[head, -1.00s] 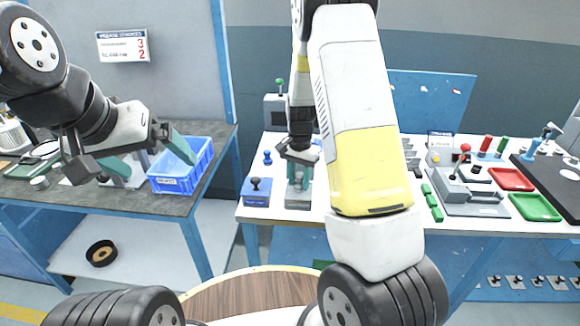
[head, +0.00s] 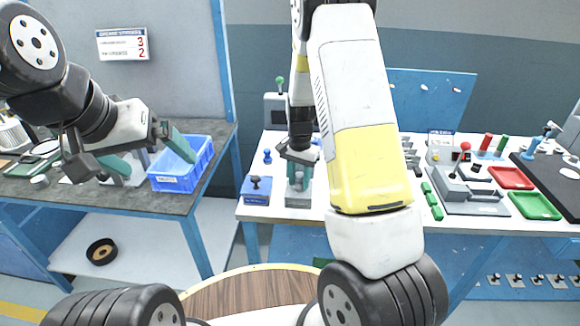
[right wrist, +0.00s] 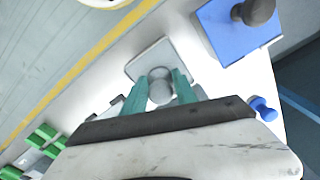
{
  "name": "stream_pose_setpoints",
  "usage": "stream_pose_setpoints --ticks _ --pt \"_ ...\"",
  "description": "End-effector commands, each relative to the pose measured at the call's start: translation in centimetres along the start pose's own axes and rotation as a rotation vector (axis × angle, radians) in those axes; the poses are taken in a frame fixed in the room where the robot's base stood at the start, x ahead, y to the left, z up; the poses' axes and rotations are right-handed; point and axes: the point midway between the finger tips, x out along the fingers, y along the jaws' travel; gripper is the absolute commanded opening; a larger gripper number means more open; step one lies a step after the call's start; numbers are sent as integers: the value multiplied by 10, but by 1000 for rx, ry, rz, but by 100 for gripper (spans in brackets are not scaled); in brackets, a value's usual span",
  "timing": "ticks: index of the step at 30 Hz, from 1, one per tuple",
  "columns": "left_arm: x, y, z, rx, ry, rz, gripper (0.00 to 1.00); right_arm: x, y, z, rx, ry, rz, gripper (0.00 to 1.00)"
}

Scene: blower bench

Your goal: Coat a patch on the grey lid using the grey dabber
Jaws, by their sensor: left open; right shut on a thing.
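The grey dabber (right wrist: 160,87) shows a rounded grey top in the right wrist view. My right gripper (head: 298,178) is shut on it, with a teal finger on each side. The dabber stands over a grey square block (head: 298,201), which also shows in the right wrist view (right wrist: 146,61). Whether the dabber's lower end is clear of the block is hidden. My left gripper (head: 146,158) is open and empty above the left bench, beside the blue bin. Grey parts lie behind it, but I cannot tell which is the grey lid.
A blue block with a dark knob (head: 256,191) stands left of the grey block. The blue bin (head: 181,181) is on the left bench. Green blocks (head: 432,201), a red tray (head: 511,177) and a green tray (head: 536,206) lie to the right. A gap separates the benches.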

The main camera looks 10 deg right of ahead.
Motion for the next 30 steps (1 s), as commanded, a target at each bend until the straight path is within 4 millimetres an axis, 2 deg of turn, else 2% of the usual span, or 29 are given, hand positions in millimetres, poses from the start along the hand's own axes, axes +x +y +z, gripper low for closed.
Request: stream_pose_setpoints --ticks 14,30 --pt "0 0 0 0 0 0 100 1 1 1 0 -2 2 2" --pt "0 0 0 0 0 0 100 -43 0 0 0 1 0 2"
